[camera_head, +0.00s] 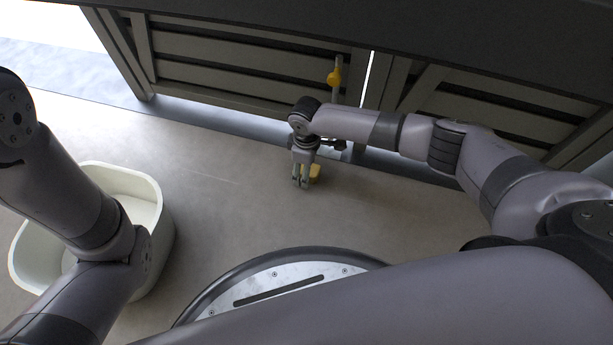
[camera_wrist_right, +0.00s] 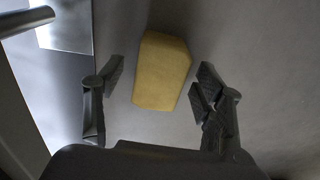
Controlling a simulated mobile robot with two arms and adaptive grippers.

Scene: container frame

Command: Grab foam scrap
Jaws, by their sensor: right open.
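The foam scrap (camera_wrist_right: 162,72) is a yellow block lying on the floor. In the head view the foam scrap (camera_head: 314,172) is partly hidden behind my right gripper (camera_head: 302,182), which points down at it. In the right wrist view my right gripper (camera_wrist_right: 160,95) is open, with one finger on each side of the foam scrap and a visible gap on both sides. The foam extends past the fingertips. Whether the fingers touch it is not clear, but they look apart from it. My left arm is at the left of the head view; its gripper is out of view.
A white bin (camera_head: 153,215) stands on the floor at the left, partly behind my left arm. Slatted container doors (camera_head: 245,65) with a yellow-handled latch bar (camera_head: 335,77) stand behind the foam. The floor (camera_head: 225,190) between bin and foam is clear.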

